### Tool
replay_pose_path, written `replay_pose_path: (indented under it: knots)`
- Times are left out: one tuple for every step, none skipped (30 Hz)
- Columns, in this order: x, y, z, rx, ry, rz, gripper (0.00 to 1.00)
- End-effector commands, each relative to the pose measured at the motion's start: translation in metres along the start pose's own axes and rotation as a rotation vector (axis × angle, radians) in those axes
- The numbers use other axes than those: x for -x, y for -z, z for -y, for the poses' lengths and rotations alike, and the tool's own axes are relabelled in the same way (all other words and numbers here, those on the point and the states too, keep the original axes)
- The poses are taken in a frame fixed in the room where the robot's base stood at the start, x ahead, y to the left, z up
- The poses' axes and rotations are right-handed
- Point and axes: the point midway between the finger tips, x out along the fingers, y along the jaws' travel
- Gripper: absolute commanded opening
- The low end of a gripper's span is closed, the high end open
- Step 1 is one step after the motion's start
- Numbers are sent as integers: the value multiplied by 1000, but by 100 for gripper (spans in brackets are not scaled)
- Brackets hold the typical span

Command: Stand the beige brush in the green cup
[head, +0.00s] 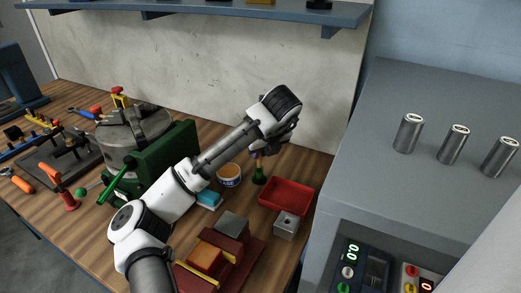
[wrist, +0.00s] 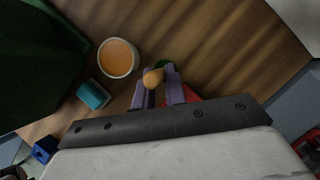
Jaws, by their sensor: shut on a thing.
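My gripper (head: 266,150) is at the end of the outstretched arm, low over the bench, pointing down. In the wrist view its two purple fingers (wrist: 163,92) are closed around the beige brush (wrist: 153,78), whose rounded end shows between them. In the head view a thin part of the brush (head: 258,163) shows below the fingers. The small green cup (head: 259,178) stands on the bench directly under it. In the wrist view only part of the cup (wrist: 163,65) shows, behind the brush. I cannot tell whether the brush's lower end is inside the cup or just above it.
A white tub with orange contents (head: 229,175) stands left of the cup, with a blue block (head: 209,198) near it. A red tray (head: 286,197) lies close to the right, with a metal block (head: 286,225) in front. A green machine (head: 160,160) stands further left.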

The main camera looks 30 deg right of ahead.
Motion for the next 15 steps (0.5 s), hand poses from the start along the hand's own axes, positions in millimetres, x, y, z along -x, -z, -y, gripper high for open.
replay_pose_path:
  knots:
    - [0,0,0,0,0,0,0]
    - [0,0,0,0,0,0,0]
    - [0,0,0,0,0,0,0]
    - [-1,0,0,0,0,0,0]
    - [-1,0,0,0,0,0,0]
    - [-1,0,0,0,0,0,0]
    - [-1,0,0,0,0,0,0]
    - [-1,0,0,0,0,0,0]
    - [-1,0,0,0,0,0,0]
    - [-1,0,0,0,0,0,0]
    - [-1,0,0,0,0,0,0]
    - [-1,0,0,0,0,0,0]
    - [-1,0,0,0,0,0,0]
    - [-1,0,0,0,0,0,0]
    - [-1,0,0,0,0,0,14]
